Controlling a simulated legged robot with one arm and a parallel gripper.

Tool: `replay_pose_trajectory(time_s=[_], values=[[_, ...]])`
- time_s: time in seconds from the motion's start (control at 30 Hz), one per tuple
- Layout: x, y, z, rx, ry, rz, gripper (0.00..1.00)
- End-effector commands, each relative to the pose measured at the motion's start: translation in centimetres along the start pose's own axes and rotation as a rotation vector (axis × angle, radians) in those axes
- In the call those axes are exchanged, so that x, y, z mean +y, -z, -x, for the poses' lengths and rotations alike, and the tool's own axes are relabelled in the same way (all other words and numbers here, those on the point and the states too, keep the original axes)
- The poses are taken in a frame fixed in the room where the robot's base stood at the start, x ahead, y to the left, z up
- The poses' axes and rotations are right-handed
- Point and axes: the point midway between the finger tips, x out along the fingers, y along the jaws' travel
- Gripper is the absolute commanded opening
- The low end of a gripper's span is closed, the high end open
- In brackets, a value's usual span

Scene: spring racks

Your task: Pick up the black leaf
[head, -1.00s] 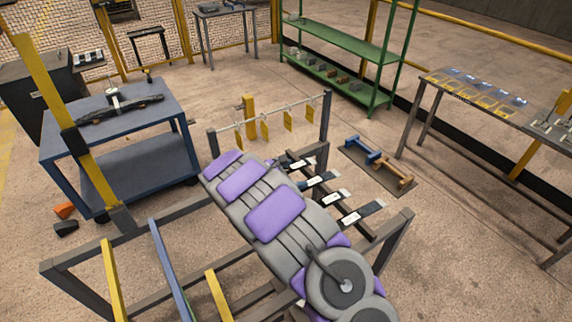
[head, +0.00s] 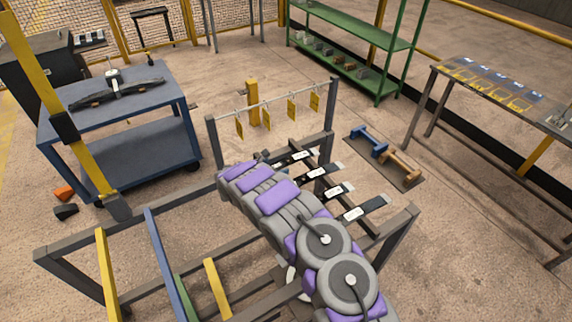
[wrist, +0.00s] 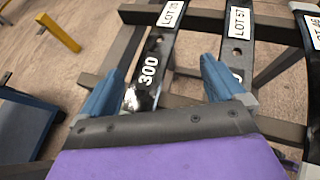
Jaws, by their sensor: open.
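Several black leaves with white labels lie side by side across a dark rack. In the wrist view, the black leaf (wrist: 148,75) marked 300 and LOT 35 passes between the two blue fingers of my gripper (wrist: 157,80), which is open. I cannot tell whether the fingers are beside the leaf or above it. Another black leaf (wrist: 238,50), marked LOT 57, lies just right of the right finger. In the head view, the labelled leaves show beside my arm, the nearest leaf (head: 366,208) clear of it. My gripper is mostly hidden behind the arm there.
Yellow, blue and green bars stretch across the frame (head: 70,258) at left. A rail with yellow tags (head: 265,119) stands behind the leaves. A blue cart (head: 115,130) stands left, a mat with dumbbell-like parts (head: 385,158) right. Floor is open between cart and tag rail.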

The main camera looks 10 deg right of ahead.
Motion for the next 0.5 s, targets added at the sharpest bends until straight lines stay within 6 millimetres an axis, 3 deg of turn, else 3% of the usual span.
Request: replay_pose_trajectory(time_s=[0.13, 0.37, 0.5], values=[[-0.1, -0.2, -2.5, -0.001, 0.002, -0.005, 0.96], [0.2, 0.0, -3.5, -0.005, 0.002, 0.001, 0.96], [0.5, -0.1, -5.1, -0.006, 0.003, -0.002, 0.96]])
